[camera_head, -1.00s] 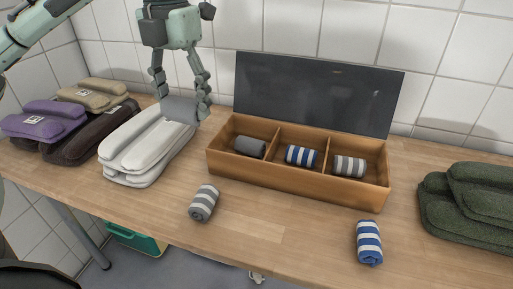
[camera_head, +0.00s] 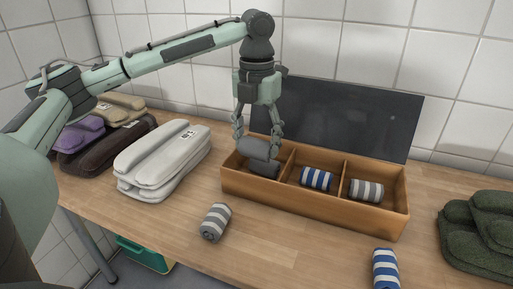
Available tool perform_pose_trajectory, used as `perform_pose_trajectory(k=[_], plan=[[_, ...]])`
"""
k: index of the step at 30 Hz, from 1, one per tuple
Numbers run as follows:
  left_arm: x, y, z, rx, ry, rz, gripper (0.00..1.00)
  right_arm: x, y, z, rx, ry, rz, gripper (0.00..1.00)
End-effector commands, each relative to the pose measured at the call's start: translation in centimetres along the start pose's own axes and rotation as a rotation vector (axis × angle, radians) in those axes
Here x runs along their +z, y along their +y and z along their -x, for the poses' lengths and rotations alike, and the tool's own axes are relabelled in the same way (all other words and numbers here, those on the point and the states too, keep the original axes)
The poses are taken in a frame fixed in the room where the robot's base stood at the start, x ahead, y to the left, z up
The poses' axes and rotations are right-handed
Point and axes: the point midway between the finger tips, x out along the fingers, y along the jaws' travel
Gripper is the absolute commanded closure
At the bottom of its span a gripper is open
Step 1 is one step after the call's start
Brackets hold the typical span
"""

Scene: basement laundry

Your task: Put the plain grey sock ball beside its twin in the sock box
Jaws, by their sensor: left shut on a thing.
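My left gripper (camera_head: 257,145) is shut on the plain grey sock ball (camera_head: 252,147). It holds the ball at the left compartment of the wooden sock box (camera_head: 300,208), near that compartment's left wall. The twin, another plain grey sock ball (camera_head: 264,170), lies in the same compartment, just right of and below the held one. Whether the two touch I cannot tell. The middle compartment holds a blue-and-white striped ball (camera_head: 316,179), and the right one a grey-and-white striped ball (camera_head: 366,190). My right gripper is not in view.
The box's dark lid (camera_head: 345,118) stands open behind it. A grey striped ball (camera_head: 215,222) and a blue striped ball (camera_head: 385,268) lie on the table in front. White folded towels (camera_head: 160,160) are left of the box, dark green ones (camera_head: 480,232) right.

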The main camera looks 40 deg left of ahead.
Motion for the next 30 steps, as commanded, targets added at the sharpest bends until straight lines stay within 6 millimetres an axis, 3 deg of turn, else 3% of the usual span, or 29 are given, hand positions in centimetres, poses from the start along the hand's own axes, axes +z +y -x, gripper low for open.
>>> perform_pose_trajectory(k=[4, 14, 22, 30], plan=[[0.0, 0.1, -1.8, 0.0, -0.001, 0.001, 0.68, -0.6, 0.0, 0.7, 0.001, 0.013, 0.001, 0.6], [0.0, 0.0, -1.9, 0.0, 0.0, 0.001, 0.68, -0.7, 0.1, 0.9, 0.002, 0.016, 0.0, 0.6], [0.0, 0.0, -2.5, 0.0, 0.0, 0.001, 0.68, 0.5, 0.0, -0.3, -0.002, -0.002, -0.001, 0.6], [-0.1, 0.1, -3.0, 0.0, 0.0, 0.001, 0.68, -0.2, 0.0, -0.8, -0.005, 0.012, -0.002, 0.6]])
